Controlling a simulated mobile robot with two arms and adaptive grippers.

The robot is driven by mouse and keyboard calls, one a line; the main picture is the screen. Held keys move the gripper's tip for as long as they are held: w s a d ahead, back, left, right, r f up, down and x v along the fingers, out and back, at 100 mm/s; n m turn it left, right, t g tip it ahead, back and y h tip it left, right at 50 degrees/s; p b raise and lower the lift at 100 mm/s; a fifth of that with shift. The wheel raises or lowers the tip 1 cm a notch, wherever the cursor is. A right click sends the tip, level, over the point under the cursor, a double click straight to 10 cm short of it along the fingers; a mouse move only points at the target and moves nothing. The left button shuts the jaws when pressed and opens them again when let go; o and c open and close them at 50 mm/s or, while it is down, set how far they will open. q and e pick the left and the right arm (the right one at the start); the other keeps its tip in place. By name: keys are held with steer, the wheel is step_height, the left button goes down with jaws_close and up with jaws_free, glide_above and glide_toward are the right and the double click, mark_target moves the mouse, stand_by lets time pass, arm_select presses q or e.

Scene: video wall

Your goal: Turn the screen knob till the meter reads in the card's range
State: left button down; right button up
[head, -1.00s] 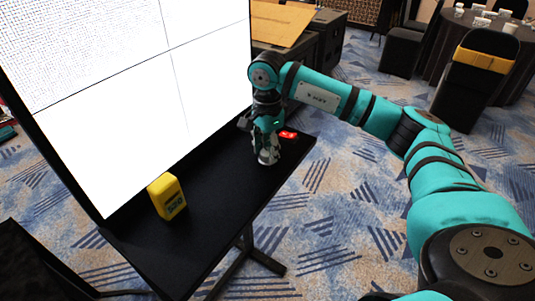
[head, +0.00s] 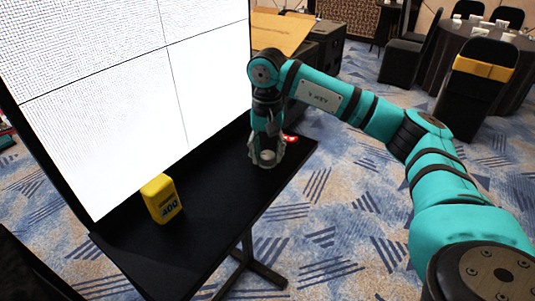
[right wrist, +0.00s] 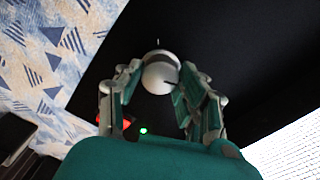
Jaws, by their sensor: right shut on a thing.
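The yellow meter (head: 162,199) stands upright on the black table at the foot of the screen. Its dark digits look like 400. The big screen (head: 150,90) is lit white, with a dotted pattern at its upper left. My right gripper (head: 266,160) points down at the table's right end. In the right wrist view its fingers (right wrist: 161,80) are on both sides of the round pale knob (right wrist: 160,74), shut on it. A dark mark shows on the knob's top. I cannot make out a card with a range. My left gripper is not in view.
The black table (head: 215,200) is bare between meter and gripper. A small red glowing thing (head: 290,139) lies just behind the gripper. In the right wrist view a green light (right wrist: 143,130) shows near it. Chairs and a laid round table stand far off, upper right.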

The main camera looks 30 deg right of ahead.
mark_target(268, 154)
steer(key=shift+w+r+n, duration=0.1)
steer(key=shift+n, duration=0.5)
steer(key=o, duration=1.2)
steer(key=shift+c, duration=0.2)
step_height(268, 154, up, 12)
